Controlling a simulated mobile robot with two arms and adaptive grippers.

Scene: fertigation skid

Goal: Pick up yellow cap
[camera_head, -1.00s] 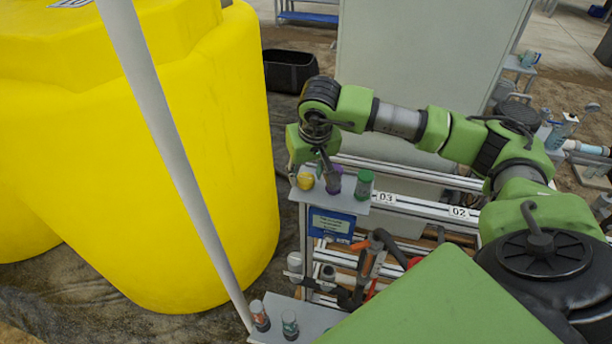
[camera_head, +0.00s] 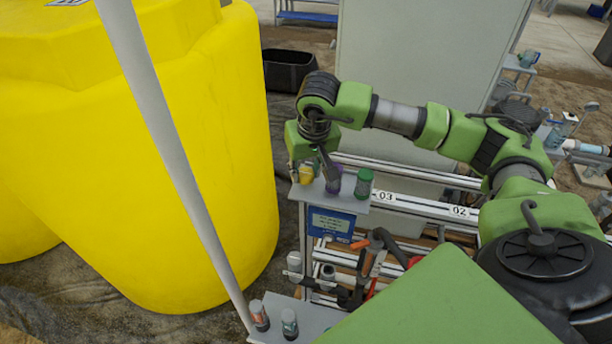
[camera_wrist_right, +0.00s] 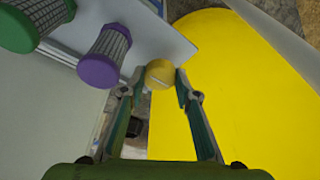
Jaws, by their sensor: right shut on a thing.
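The yellow cap (camera_wrist_right: 160,74) sits between the fingertips of my right gripper (camera_wrist_right: 158,82) in the right wrist view, at the edge of a small grey shelf. In the head view the yellow cap (camera_head: 306,174) shows at the left end of the shelf, partly behind my right gripper (camera_head: 310,168). The right gripper is shut on it. I cannot tell whether the cap still touches the shelf. My left gripper is not in view.
A purple-capped container (camera_head: 333,180) and a green-capped container (camera_head: 364,183) stand close to the right on the shelf (camera_head: 347,203). A large yellow tank (camera_head: 190,160) and a slanted grey pole (camera_head: 180,165) are to the left. Two small containers stand on a lower shelf (camera_head: 312,318).

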